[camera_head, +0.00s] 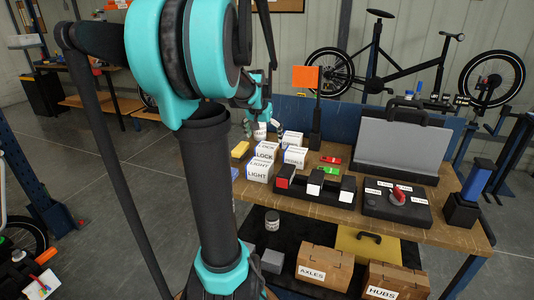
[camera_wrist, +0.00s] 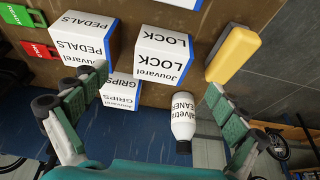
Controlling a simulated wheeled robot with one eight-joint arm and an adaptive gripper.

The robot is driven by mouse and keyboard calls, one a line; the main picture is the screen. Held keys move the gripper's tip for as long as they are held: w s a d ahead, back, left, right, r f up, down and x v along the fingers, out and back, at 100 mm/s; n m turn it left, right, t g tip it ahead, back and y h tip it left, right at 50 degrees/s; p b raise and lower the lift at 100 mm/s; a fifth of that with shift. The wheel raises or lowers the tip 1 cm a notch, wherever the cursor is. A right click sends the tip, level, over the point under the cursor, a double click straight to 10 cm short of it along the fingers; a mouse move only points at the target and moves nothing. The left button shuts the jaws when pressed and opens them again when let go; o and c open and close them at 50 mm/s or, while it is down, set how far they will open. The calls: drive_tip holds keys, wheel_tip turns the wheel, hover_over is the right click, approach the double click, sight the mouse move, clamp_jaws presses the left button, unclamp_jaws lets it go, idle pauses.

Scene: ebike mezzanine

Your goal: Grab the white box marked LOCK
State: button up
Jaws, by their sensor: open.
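The white box marked LOCK (camera_wrist: 162,55) stands on the wooden bench in the wrist view, with a blue edge and black lettering. It also shows in the head view (camera_head: 265,152), just behind a white box marked LIGHT (camera_head: 259,171). My gripper (camera_wrist: 156,84) is open, with its green and grey fingers spread wide to either side. It is empty and apart from the LOCK box, which lies ahead between the finger lines. In the head view my gripper (camera_head: 254,118) is at the bench's far left side, partly hidden by my arm.
Beside the LOCK box stand boxes marked PEDALS (camera_wrist: 84,42) and GRIPS (camera_wrist: 121,91). A white cleaner bottle (camera_wrist: 183,115) stands close to the right finger. A yellow block (camera_wrist: 233,52) lies right of the LOCK box, near the bench edge. Red and green tags (camera_wrist: 38,50) lie left.

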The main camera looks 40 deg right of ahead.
sight(266, 147)
drive_tip(key=x, duration=0.4)
drive_tip(key=shift+w+f, duration=0.1)
drive_tip(key=shift+f, duration=0.15)
drive_tip(key=shift+w+x, duration=0.1)
drive_tip(key=shift+x, duration=1.15)
drive_tip(key=shift+w+x, duration=0.15)
drive_tip(key=shift+x, duration=1.15)
drive_tip(key=shift+d+r, duration=0.1)
drive_tip(key=shift+d, duration=0.05)
drive_tip(key=shift+c, duration=0.6)
drive_tip(key=c, duration=1.4)
drive_tip(key=shift+r, duration=0.1)
